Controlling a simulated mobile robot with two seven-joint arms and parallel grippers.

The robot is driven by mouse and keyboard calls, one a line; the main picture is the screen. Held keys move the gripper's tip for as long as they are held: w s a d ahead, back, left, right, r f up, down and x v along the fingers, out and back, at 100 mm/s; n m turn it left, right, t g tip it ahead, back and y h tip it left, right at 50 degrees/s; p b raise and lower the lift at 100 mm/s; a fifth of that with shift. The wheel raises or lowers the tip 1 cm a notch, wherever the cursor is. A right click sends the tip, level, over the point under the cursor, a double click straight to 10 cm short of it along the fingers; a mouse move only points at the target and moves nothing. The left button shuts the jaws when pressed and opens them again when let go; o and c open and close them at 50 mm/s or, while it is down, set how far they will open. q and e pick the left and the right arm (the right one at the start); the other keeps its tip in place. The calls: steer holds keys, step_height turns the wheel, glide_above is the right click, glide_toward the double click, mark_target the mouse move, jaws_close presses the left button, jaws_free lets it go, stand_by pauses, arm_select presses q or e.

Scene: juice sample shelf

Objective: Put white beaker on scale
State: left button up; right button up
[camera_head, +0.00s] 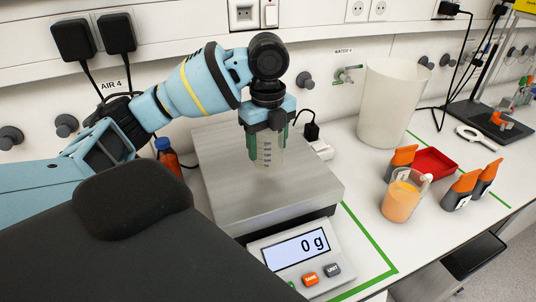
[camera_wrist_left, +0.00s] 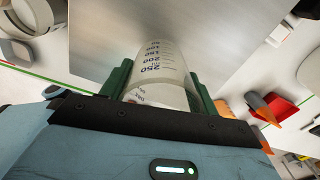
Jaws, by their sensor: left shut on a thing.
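The white beaker (camera_head: 268,152) is a translucent cup with measuring marks. My left gripper (camera_head: 266,140) is shut on it from above, with green fingers on its two sides. The left wrist view shows the beaker (camera_wrist_left: 160,72) between the fingers, over the metal plate. The scale (camera_head: 235,190) has a wide grey steel plate, and its display reads 0 g. The beaker is upright over the back half of the plate. I cannot tell for sure whether its base touches the plate. My right gripper is not in view.
A jug of orange juice (camera_head: 402,197), a red tray (camera_head: 434,163) and orange-topped holders (camera_head: 462,190) stand right of the scale. A large white container (camera_head: 391,105) is behind them. A bottle with a blue cap (camera_head: 167,152) is left of the scale.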

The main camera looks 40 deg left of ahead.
mark_target(268, 155)
arm_select(q)
steer(key=shift+f, duration=1.7)
steer(key=shift+f, duration=0.15)
steer(key=o, duration=1)
step_height(268, 155, up, 12)
steer(key=shift+r, duration=0.15)
